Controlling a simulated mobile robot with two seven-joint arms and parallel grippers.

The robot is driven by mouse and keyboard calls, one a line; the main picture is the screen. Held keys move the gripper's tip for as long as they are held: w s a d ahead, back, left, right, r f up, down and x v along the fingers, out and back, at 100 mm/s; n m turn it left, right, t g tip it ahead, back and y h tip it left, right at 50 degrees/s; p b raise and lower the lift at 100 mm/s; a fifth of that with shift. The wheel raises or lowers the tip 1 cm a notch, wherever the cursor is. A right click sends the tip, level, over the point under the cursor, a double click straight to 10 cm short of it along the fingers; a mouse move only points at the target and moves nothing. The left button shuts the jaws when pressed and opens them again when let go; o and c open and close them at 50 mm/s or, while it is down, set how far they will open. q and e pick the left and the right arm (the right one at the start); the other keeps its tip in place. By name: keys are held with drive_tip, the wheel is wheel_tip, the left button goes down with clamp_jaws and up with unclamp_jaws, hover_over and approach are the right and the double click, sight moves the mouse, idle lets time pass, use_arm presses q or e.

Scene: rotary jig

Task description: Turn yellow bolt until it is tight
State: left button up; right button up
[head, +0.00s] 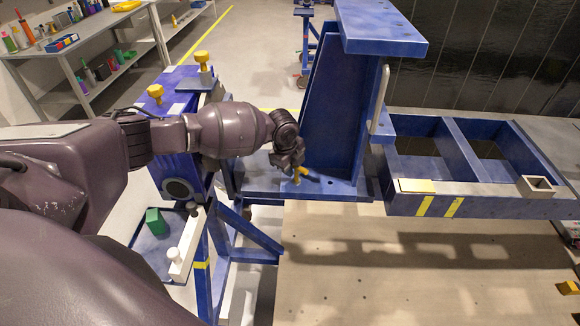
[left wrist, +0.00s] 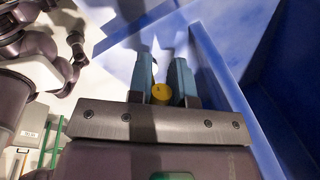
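The yellow bolt (head: 297,176) stands at the blue base plate (head: 262,187) of the jig in the head view, mostly hidden by my left gripper (head: 301,173). In the left wrist view its round yellow head (left wrist: 161,93) sits between the two blue-grey fingers of my left gripper (left wrist: 162,75). The fingers appear to touch it on both sides. The bolt's shaft and the hole beneath it are hidden. My right gripper does not show in either view.
A tall blue upright (head: 325,115) rises close beside my left gripper. Two other yellow bolts (head: 155,93) (head: 203,60) stand on the blue stand to the left. A blue frame (head: 480,195) extends right. A shelf bench (head: 75,55) is at the back left.

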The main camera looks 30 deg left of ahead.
use_arm(q)
drive_tip(key=o, duration=0.3)
drive_tip(key=shift+o, duration=0.2)
wheel_tip(320, 180, up, 11)
drive_tip(key=s, duration=0.2)
drive_tip(key=shift+a+f+b, duration=0.15)
drive_tip(key=shift+b, duration=0.3)
drive_tip(key=shift+o, duration=0.5)
